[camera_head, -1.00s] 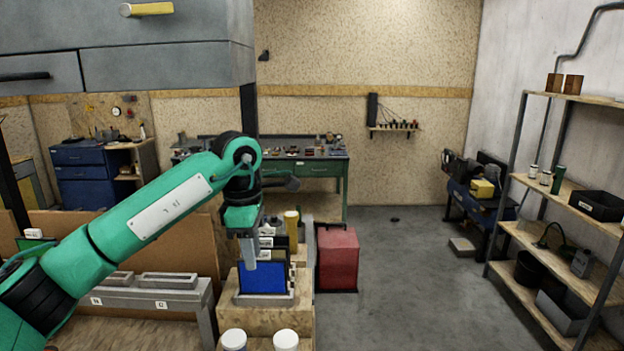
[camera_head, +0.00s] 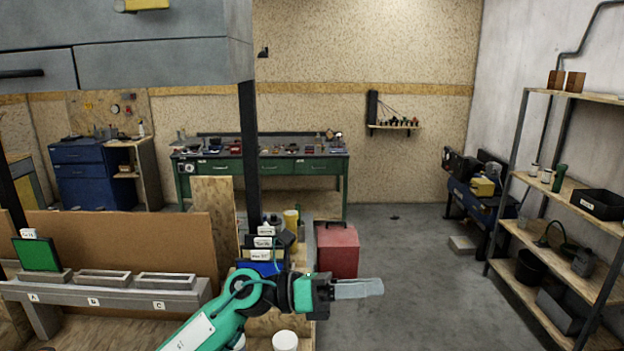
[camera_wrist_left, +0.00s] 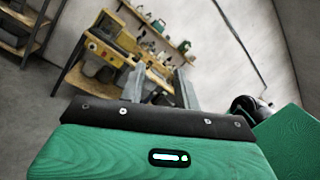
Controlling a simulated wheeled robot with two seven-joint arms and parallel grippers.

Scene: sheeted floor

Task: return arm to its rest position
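My left arm comes in from the bottom of the head view, with its elbow bent near the wooden stand. My left gripper (camera_head: 375,288) points to the right, over the grey floor in front of the red box. In the left wrist view its two grey fingers (camera_wrist_left: 161,88) stand apart with nothing between them, so it is open and empty. A blue panel (camera_head: 271,267) stands on the wooden stand behind my arm and is partly hidden by it. My right gripper is not in view.
A green panel (camera_head: 38,254) stands in slot A of the grey rack (camera_head: 120,294); slots B and C look empty. A red box (camera_head: 337,250) stands on the floor behind the gripper. White-lidded jars (camera_head: 285,341) are close below the arm. Shelves (camera_head: 560,240) stand at the right.

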